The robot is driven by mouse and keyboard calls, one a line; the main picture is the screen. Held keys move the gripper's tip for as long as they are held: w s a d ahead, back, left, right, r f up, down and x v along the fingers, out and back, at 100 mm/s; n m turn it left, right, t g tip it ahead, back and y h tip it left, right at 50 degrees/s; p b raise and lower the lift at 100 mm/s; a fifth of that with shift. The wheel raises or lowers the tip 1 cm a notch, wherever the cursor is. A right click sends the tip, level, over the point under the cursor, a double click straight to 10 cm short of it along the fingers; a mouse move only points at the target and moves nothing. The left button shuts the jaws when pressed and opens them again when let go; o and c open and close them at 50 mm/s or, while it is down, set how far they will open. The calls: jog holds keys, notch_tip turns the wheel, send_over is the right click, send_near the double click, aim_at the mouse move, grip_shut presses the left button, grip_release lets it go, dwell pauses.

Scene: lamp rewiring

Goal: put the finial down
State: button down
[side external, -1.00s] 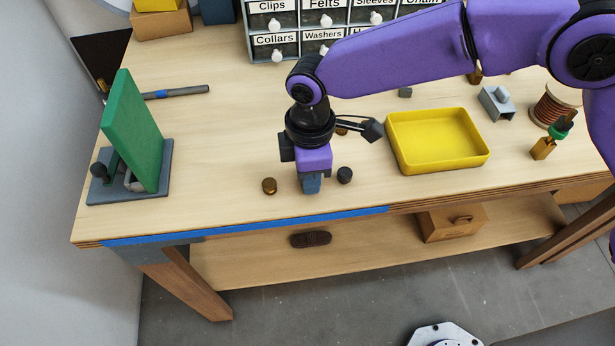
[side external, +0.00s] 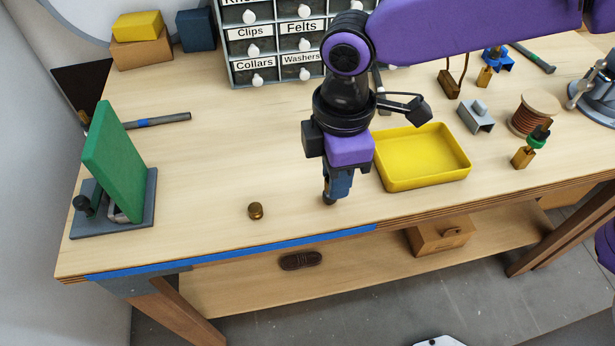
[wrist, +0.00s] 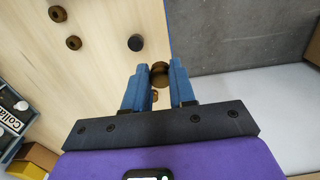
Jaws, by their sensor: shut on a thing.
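My gripper (side external: 333,196) points down near the table's front edge, left of the yellow tray. In the wrist view its two blue fingers (wrist: 159,72) are closed around a small brown round piece, probably the finial (wrist: 159,69). In the side view the held piece is hard to make out at the dark fingertips. I cannot tell whether it touches the tabletop. A similar brass piece (side external: 255,211) stands on the table to the left of my gripper.
The wrist view shows a dark round knob (wrist: 135,43) close beyond the fingertips and two brown knobs (wrist: 73,42) farther back. A yellow tray (side external: 425,182) stands to the right. The green panel (side external: 113,160) stands at left. Blue tape (side external: 240,250) marks the front edge.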

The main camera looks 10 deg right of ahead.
jog(key=s+d+r, duration=0.3)
jog(key=s+d, duration=0.1)
jog(key=d, duration=0.2)
jog(key=w+d, duration=0.1)
jog(key=d, duration=2)
send_over(418, 159)
jog(key=f, duration=0.8)
jog(key=shift+s+d+f, duration=0.1)
jog(key=shift+s+f, duration=0.15)
jog(key=shift+s, duration=0.05)
jog(key=shift+w+f, duration=0.1)
jog(key=shift+f, duration=0.1)
jog(key=shift+w+f, duration=0.15)
jog(key=shift+f, duration=1.5)
jog(key=shift+f, duration=0.1)
